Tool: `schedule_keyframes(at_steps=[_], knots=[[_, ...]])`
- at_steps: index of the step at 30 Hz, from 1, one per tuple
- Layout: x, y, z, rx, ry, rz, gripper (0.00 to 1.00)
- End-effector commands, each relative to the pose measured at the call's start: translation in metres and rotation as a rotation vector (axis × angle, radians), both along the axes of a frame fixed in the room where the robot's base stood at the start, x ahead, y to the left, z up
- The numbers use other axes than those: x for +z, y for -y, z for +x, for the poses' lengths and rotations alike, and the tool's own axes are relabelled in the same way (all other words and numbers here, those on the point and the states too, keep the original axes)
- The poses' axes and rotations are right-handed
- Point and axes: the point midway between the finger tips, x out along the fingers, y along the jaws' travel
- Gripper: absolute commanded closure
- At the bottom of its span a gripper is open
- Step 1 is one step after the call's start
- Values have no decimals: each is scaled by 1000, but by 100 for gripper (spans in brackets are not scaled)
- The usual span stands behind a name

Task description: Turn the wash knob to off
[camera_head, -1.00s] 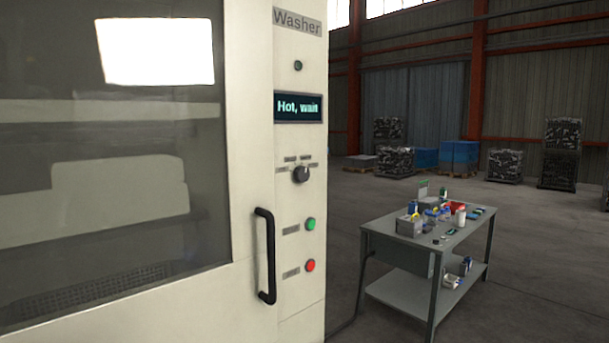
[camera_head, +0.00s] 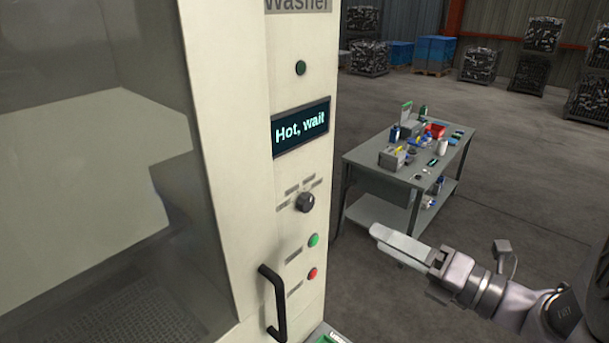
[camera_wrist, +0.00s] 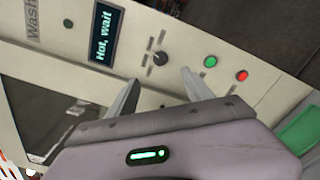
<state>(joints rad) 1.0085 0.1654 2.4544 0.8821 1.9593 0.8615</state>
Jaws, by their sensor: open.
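The wash knob (camera_head: 305,202) is a small dark round knob on the cream washer's (camera_head: 228,150) front panel, below a display (camera_head: 300,128) reading "Hot, wait". Small label plates sit around its upper side; their text is too small to read. In the wrist view the knob (camera_wrist: 160,58) lies ahead, beyond and between the fingertips. My gripper (camera_wrist: 160,84) is open and empty, its two fingers apart and not touching the knob. In the head view my gripper (camera_head: 385,240) is at the right, away from the panel.
A green button (camera_head: 313,240) and a red button (camera_head: 312,273) sit below the knob. A black door handle (camera_head: 274,303) sticks out at lower left of them. A grey workbench (camera_head: 380,175) with several items stands behind at the right.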

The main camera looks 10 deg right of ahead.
Motion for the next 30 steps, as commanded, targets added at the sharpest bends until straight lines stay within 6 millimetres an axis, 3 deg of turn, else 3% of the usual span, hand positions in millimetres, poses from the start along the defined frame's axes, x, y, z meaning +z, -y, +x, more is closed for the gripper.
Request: schedule_keyframes(at_steps=[9,15,21,29,30], knots=[[-3,-59,74,14,1,-7,41],[-3,-86,112,10,-1,-8,41],[-3,-96,128,7,0,-9,41],[-2,-97,129,7,0,-9,41],[-2,-97,129,7,0,-9,49]])
